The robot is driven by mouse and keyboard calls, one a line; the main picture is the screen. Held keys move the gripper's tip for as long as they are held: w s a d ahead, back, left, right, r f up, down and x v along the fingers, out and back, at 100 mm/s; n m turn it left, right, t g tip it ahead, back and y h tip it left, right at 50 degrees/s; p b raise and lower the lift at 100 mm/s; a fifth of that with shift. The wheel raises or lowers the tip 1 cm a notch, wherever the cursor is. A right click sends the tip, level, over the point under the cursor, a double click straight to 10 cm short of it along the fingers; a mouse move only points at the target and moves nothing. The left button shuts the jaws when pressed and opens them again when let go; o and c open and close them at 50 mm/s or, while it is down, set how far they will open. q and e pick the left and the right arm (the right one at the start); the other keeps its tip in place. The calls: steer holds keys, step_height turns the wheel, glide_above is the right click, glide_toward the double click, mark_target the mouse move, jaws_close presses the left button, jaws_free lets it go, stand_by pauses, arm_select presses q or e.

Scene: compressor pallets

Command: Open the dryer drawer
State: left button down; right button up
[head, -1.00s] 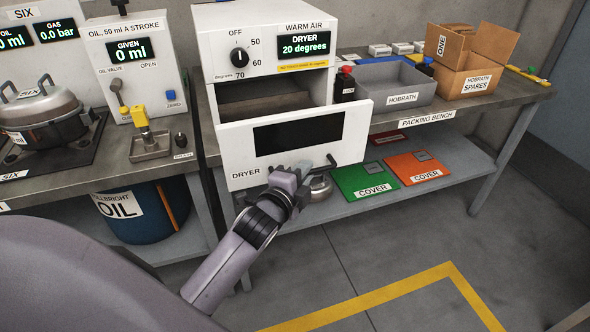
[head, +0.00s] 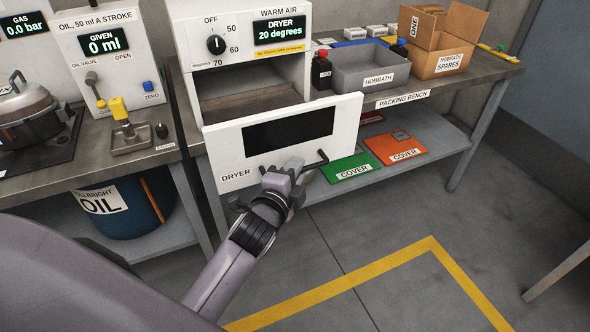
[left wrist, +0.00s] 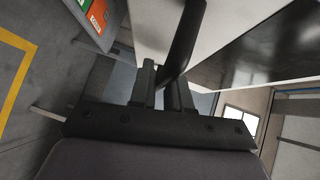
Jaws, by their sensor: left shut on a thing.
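The dryer (head: 240,40) is a white box on the bench with a dial and a display reading 20 degrees. Its drawer (head: 232,150), with a white front and dark window, stands pulled out, and an open gap shows above it. My left gripper (head: 298,172) is in front of the drawer, shut on the dark bar handle (head: 318,160). In the left wrist view the handle (left wrist: 184,40) runs down between the two fingers (left wrist: 163,90). The drawer front (left wrist: 230,35) is close beside them. My right gripper is not in view.
The packing bench holds a grey Hobrath tray (head: 370,75) and a cardboard spares box (head: 440,50). Green (head: 348,168) and orange (head: 398,148) covers lie on the lower shelf. A blue oil drum (head: 125,205) stands at left. The floor in front is open.

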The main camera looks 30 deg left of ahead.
arm_select(q)
steer(key=c, duration=1.2)
jaws_free()
steer(key=s+r, duration=0.1)
steer(key=s, duration=0.6)
steer(key=shift+d, duration=0.2)
steer(key=s+d+f+n+g+h, duration=0.2)
steer(key=s+f+n+g, duration=0.4)
steer(key=s+f+n, duration=0.7)
steer(key=s+f+h, duration=0.1)
steer(key=s+f, duration=0.2)
steer(key=f, duration=0.3)
steer(key=shift+f, duration=0.4)
